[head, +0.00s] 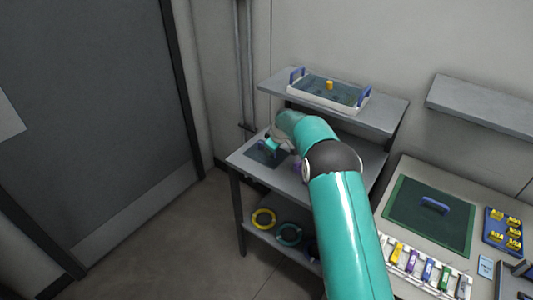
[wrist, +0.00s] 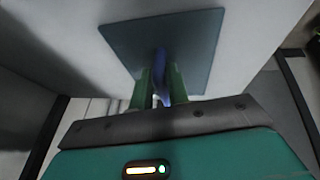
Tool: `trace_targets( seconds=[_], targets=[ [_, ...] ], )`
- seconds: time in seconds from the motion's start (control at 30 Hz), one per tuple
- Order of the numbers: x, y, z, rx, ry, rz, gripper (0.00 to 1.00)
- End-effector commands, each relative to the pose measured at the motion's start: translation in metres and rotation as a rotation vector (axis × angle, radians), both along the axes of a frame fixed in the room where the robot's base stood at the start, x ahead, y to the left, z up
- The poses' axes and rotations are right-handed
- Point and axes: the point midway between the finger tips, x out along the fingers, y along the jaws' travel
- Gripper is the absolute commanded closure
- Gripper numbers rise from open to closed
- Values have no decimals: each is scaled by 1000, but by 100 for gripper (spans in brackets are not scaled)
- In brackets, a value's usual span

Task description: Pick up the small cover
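The small cover is a dark, see-through square plate (head: 262,158) with a blue handle, on the grey table at the left. In the wrist view the plate (wrist: 203,35) spreads out beyond my fingertips, over a pale surface. Its blue handle (wrist: 160,63) stands between my two green fingers. My gripper (wrist: 160,78) is around the handle, with one finger on each side. In the head view my gripper (head: 271,146) is over the cover and hides part of it. Whether the fingers press on the handle is not clear.
A shelf above the table holds a white tray (head: 293,91) with blue handles and a yellow piece. Coloured cable rings (head: 263,218) lie on the lower shelf. The right bench has a green panel (head: 405,205) with a blue handle, several coloured tools and a blue tray (head: 489,238).

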Motion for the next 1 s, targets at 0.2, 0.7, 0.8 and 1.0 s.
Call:
trace_targets(
  seconds=[0.2,0.7,0.8,1.0],
  targets=[
    [0,0,0,1,-1,0,91],
    [0,0,6,1,-1,0,100],
    [1,0,14,2,-2,0,100],
    [-6,-1,41,2,-2,0,100]
  ],
)
